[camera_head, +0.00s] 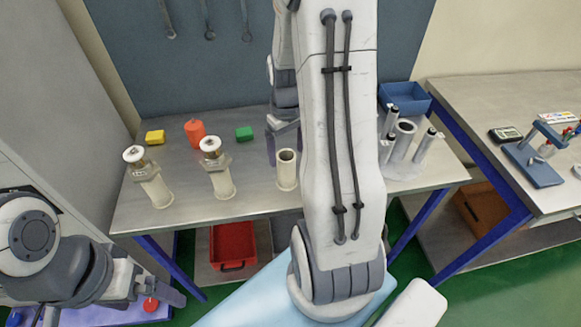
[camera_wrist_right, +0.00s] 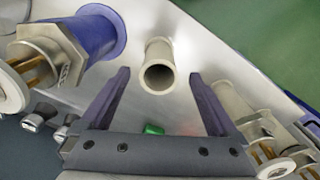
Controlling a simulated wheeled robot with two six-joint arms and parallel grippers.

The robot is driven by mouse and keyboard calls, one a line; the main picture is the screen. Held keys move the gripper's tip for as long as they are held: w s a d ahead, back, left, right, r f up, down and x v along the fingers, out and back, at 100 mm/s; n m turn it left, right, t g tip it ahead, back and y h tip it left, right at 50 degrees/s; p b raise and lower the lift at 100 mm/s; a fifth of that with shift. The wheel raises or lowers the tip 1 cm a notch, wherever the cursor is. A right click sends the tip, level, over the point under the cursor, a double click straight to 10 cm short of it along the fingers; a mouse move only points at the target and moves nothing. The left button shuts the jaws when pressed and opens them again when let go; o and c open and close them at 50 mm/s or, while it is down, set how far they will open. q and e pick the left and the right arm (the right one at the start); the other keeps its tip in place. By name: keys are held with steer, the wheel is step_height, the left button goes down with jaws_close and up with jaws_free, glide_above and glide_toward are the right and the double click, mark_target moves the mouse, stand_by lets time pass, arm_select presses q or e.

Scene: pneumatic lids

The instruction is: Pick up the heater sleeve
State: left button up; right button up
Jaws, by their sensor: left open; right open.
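An open, empty beige tube (camera_head: 286,170) stands upright on the steel bench; I take it for the heater sleeve, though no label shows. In the right wrist view the tube (camera_wrist_right: 158,72) lies in line with the gap between my right gripper's fingers (camera_wrist_right: 160,76). The fingers are open and empty, and the tube looks apart from them, farther off. In the head view my right gripper (camera_head: 284,142) is just behind the tube, partly hidden by my arm. My left gripper (camera_head: 170,292) is open, low at the left, away from the bench top.
Two capped beige cylinders (camera_head: 150,178) (camera_head: 217,170) stand left of the tube. A blue capped cylinder (camera_wrist_right: 97,35) stands close on its other side. Yellow (camera_head: 154,137), red (camera_head: 195,132) and green (camera_head: 244,133) pieces lie behind. A metal cylinder fixture (camera_head: 400,148) stands right.

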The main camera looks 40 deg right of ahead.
mark_target(286, 169)
step_height(286, 169, down, 3)
steer(key=shift+f, duration=0.15)
steer(key=shift+f+p, duration=0.35)
steer(key=shift+f, duration=0.2)
steer(key=f, duration=0.2)
steer(key=f+p, duration=0.1)
steer(key=f, duration=0.1)
steer(key=shift+w+f, duration=0.1)
steer(key=shift+w, duration=0.15)
steer(key=c, duration=1.5)
jaws_close()
